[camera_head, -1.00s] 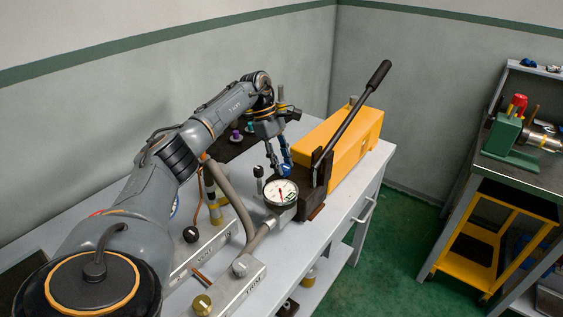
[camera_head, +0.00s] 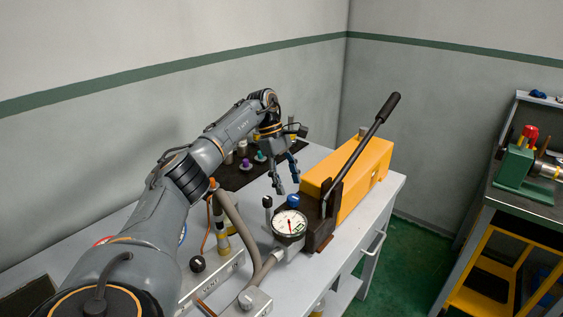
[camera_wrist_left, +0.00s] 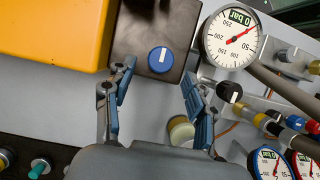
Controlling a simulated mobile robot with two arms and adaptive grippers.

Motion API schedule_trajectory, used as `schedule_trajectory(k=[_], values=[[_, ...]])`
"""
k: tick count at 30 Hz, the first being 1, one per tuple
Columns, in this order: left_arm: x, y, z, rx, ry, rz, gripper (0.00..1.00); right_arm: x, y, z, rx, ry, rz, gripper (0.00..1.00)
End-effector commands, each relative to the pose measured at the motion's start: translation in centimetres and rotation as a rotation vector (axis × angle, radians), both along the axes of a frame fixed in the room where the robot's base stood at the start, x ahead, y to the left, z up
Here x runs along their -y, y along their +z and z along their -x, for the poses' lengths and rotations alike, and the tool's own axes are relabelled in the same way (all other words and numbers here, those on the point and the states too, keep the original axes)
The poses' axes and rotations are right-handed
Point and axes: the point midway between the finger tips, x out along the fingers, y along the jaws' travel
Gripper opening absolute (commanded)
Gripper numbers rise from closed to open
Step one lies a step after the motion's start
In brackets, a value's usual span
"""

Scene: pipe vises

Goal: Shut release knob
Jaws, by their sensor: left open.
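The release knob (camera_head: 293,201) is a blue round knob on the dark block of the yellow pump, just behind the pressure gauge (camera_head: 290,225). In the left wrist view the blue knob (camera_wrist_left: 161,60) shows whole, with a white mark on its face, and the gauge (camera_wrist_left: 232,38) reads 0 bar on its display. My left gripper (camera_head: 287,183) is open and empty, a little above the knob and apart from it. In the wrist view its two blue-padded fingertips (camera_wrist_left: 157,78) stand on either side, below the knob. My right gripper is not in view.
The yellow pump body (camera_head: 352,178) with its long black-gripped lever (camera_head: 362,145) stands right of the gripper. Hoses and valve fittings (camera_head: 240,225) crowd the bench's left side. Several small coloured knobs (camera_head: 250,160) sit on a dark mat behind.

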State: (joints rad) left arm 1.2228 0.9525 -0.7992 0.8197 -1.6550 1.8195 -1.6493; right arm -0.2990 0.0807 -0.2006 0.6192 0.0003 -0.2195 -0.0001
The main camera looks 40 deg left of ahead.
Motion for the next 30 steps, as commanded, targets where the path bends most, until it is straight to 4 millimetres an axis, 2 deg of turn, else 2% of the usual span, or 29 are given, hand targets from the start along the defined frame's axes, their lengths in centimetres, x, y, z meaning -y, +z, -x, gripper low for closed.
schedule_trajectory(k=[1,6,12,18,30], values=[[-0.5,1.3,-0.1,0.005,0.003,0.000,0.56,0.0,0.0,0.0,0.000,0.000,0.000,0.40],[-1.8,4.7,0.0,0.005,0.002,0.001,0.56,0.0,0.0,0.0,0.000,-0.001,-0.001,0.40],[-2.9,7.0,0.2,0.003,0.001,0.000,0.56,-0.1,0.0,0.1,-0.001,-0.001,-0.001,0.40],[-3.1,7.7,0.3,0.000,-0.001,0.001,0.56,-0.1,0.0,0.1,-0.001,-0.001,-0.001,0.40],[-3.1,7.7,0.3,0.000,-0.001,0.000,0.56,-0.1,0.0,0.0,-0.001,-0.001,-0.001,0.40]])
